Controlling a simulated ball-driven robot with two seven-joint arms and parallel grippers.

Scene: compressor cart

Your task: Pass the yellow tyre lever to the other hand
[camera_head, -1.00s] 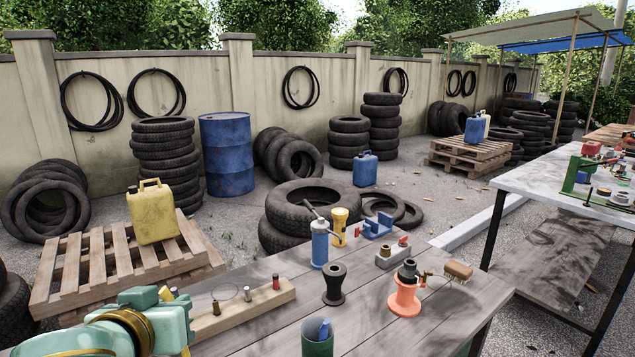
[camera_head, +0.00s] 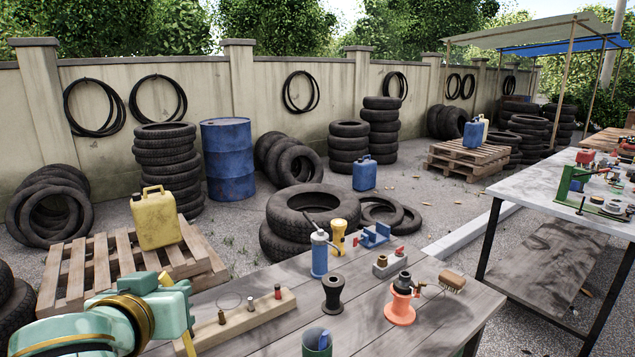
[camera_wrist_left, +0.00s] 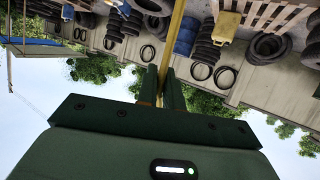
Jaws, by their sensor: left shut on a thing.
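The yellow tyre lever (camera_wrist_left: 177,35) runs up from between the dark fingers of my left gripper (camera_wrist_left: 172,92) in the left wrist view. These fingers are shut on it. In the head view my left gripper (camera_head: 172,308) is at the lower left, near the left end of the wooden bench. My right gripper is not in view.
On the bench (camera_head: 270,328) stand a wooden block with plugs (camera_head: 243,318), a green cup (camera_head: 316,342), a black spool-shaped part (camera_head: 332,294), a blue bottle (camera_head: 319,257) and an orange part (camera_head: 400,305). A pallet (camera_head: 80,285) with a yellow can (camera_head: 157,220) lies behind the gripper.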

